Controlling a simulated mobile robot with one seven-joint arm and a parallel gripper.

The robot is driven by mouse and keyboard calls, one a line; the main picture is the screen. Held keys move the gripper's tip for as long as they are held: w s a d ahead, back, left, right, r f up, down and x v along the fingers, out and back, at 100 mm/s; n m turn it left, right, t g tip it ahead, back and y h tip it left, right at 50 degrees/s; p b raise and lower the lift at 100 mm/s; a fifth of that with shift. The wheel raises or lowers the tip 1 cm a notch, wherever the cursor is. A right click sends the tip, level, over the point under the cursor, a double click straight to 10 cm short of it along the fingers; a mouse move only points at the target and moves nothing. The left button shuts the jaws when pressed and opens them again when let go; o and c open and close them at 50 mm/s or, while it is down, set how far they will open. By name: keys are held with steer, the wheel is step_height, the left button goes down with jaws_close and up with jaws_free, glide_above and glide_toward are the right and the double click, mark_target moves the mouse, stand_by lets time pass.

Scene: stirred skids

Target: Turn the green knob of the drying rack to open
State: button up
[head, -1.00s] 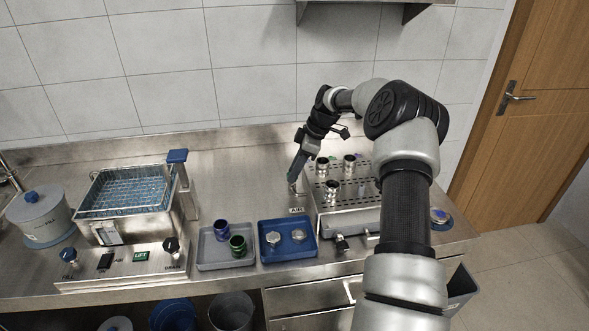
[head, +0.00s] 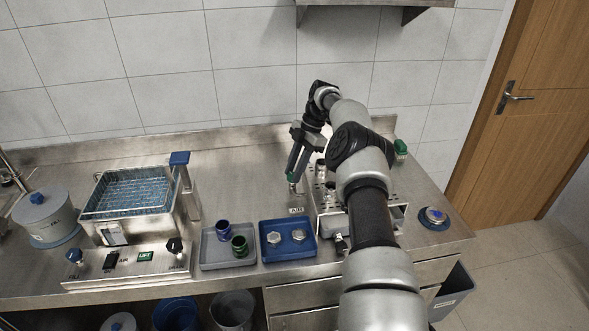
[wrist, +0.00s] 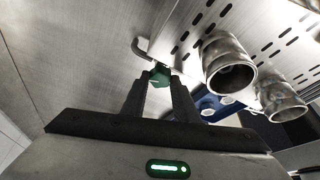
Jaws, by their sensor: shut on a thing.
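The green knob (wrist: 160,77) sits between my two fingertips in the wrist view, beside a bent metal pipe at the rack's edge. My gripper (wrist: 158,82) is shut on it. In the head view my gripper (head: 292,178) reaches down to the left side of the drying rack, with the knob mostly hidden by the fingers. The drying rack (head: 333,224) is a steel box with a slotted top that bears several metal cups (wrist: 229,65). My arm covers much of the rack in the head view. The knob's turn angle is hard to tell.
An AIR label (head: 296,210) lies left of the rack. A blue tray (head: 287,252) with two metal parts and a grey tray (head: 228,262) with two coloured cups stand in front. A wire-basket bath (head: 127,192) is at left. Another green-topped item (head: 400,147) stands behind right.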

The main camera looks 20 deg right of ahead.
stand_by(0.4)
steer(key=o, duration=0.8)
steer(key=shift+r, duration=0.2)
